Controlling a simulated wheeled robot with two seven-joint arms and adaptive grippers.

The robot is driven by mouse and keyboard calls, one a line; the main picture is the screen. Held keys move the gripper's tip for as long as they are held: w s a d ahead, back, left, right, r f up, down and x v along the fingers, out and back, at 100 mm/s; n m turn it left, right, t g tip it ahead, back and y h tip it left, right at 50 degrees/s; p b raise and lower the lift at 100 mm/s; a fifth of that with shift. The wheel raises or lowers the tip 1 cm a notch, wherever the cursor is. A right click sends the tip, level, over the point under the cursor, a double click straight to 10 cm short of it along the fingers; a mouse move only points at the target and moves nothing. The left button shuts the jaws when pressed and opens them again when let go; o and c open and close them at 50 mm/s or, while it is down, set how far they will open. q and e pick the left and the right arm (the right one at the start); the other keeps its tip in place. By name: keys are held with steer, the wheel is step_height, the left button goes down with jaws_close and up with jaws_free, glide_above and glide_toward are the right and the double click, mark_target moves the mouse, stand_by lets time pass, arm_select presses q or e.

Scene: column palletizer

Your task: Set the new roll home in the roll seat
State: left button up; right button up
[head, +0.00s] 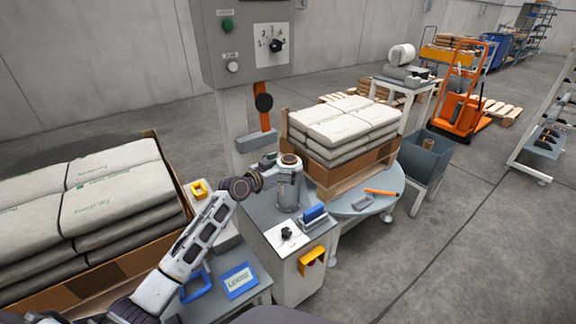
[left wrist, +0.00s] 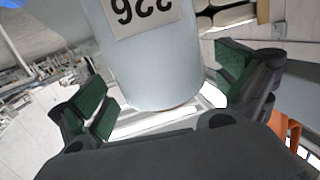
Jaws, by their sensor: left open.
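In the left wrist view the cylinder (left wrist: 150,70) has a label with an upside-down number. I cannot make out the roll seat with certainty. My right gripper is not in view.
The grey cabinet (head: 285,262) carries a dial plate and a blue-handled item (head: 314,215). Stacked sacks (head: 345,125) stand close behind on a pallet. More sacks (head: 105,195) fill the left. A grey control box (head: 245,40) hangs above.

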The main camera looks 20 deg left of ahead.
arm_select(q)
steer(key=shift+p+v, duration=0.3)
steer(key=shift+v, duration=2.85)
glide_toward(281, 168)
steer(key=shift+p+x, duration=0.4)
steer(key=shift+x, duration=0.5)
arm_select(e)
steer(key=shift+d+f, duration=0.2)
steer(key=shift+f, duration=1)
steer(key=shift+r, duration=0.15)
